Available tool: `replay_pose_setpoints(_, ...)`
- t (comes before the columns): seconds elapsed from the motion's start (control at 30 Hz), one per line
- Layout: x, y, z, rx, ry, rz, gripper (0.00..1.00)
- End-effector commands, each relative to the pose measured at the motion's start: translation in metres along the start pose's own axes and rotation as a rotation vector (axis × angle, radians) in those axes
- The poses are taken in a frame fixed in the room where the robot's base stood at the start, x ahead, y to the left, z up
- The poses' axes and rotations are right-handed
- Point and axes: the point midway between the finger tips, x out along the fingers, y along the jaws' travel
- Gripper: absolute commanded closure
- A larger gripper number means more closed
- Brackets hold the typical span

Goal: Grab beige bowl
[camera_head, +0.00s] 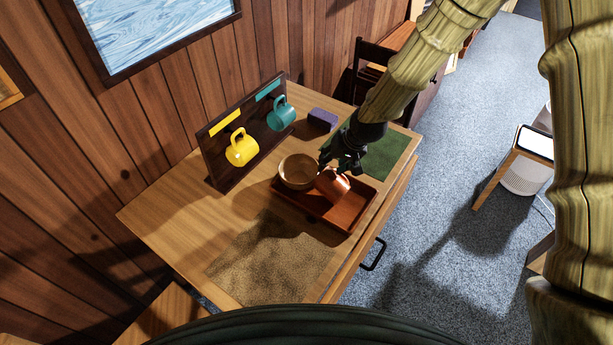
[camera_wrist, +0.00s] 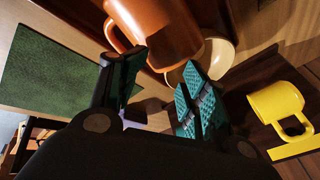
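The beige bowl (camera_head: 298,171) sits at the left end of a reddish-brown tray (camera_head: 345,218) on the table. An orange mug (camera_head: 333,184) is right beside it in the tray. My gripper (camera_head: 335,163) is just right of the bowl, above the mug's far side. In the wrist view the gripper (camera_wrist: 162,62) has its two teal-padded fingers apart with nothing between them. There the bowl (camera_wrist: 221,57) shows beyond the right finger, partly hidden by the orange mug (camera_wrist: 160,28) and that finger. Whether a finger touches either one cannot be told.
A dark rack (camera_head: 215,165) along the wall holds a yellow mug (camera_head: 241,149) and a teal mug (camera_head: 281,115). A purple box (camera_head: 322,118) stands near the table's back. A green mat (camera_head: 378,158) lies right of my gripper. A tan mat (camera_head: 270,262) at the front is clear.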

Motion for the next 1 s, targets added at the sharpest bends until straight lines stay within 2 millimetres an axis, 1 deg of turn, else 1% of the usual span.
replay_pose_setpoints(0.03,0.006,-0.001,0.0,-0.001,-0.001,0.0,0.56)
replay_pose_setpoints(0.2,0.023,-0.001,0.0,-0.001,0.0,0.0,0.56)
replay_pose_setpoints(0.57,0.039,-0.001,0.003,-0.002,-0.005,0.0,0.56)
replay_pose_setpoints(0.77,0.058,0.0,0.008,-0.002,-0.011,0.002,0.56)
replay_pose_setpoints(0.9,0.073,0.001,0.01,-0.002,-0.013,0.003,0.44)
replay_pose_setpoints(0.93,0.075,0.001,0.01,-0.002,-0.012,0.003,0.44)
replay_pose_setpoints(0.97,0.078,0.001,0.009,-0.003,-0.011,0.003,0.47)
replay_pose_setpoints(1.0,0.081,0.001,0.009,-0.003,-0.011,0.003,0.56)
